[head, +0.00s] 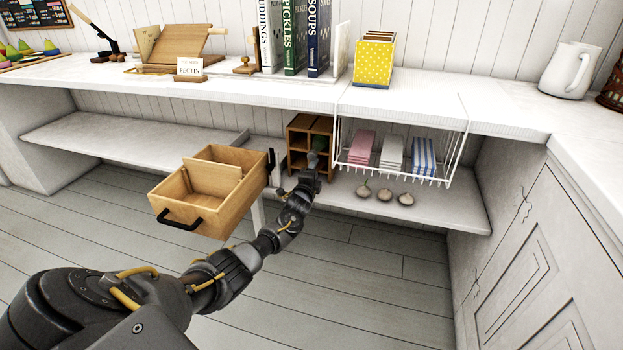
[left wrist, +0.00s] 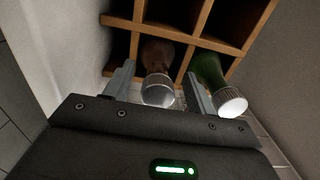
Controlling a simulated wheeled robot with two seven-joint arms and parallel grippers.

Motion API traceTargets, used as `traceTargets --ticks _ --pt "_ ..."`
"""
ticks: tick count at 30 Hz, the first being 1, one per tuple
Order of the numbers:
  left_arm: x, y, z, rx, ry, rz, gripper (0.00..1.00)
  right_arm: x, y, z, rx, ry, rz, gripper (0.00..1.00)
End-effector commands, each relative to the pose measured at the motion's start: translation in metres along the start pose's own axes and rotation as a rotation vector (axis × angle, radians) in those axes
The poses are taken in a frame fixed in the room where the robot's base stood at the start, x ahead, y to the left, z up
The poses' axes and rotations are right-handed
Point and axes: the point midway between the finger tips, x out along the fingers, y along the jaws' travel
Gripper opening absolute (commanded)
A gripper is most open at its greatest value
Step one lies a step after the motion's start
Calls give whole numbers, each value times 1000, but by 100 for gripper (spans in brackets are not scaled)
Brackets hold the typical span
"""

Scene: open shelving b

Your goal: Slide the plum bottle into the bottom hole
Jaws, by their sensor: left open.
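The wooden rack (head: 296,141) with square holes stands on the lower shelf; its grid (left wrist: 190,40) fills the top of the left wrist view. The plum bottle (left wrist: 158,54) looks dark brownish-purple with a pale, clear-looking end toward me. Its far part is inside one hole and its near end sticks out. My left gripper (left wrist: 158,92) is open, with one finger on each side of that end; I cannot tell if they touch it. In the head view the left gripper (head: 311,174) is right in front of the rack. My right gripper is not in view.
A green bottle (left wrist: 208,70) with a whitish cap sticks out of the neighbouring hole. An open wooden drawer (head: 222,211) juts out left of the rack. A white wire basket (head: 400,178) with folded cloths hangs to the right, above several roundish items (head: 384,194).

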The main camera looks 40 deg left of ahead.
Motion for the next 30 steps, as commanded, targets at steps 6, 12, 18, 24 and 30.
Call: traceTargets --ticks 6,12,18,24,30 --pt "-7 2 0 2 1 6 56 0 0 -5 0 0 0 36" --pt "-41 -2 -1 1 3 5 56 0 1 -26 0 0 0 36" --pt "-80 -2 0 0 2 4 56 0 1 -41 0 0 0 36" --pt "-103 -1 0 0 1 1 56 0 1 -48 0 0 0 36" --pt "-109 0 0 0 -1 1 56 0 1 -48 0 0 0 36"
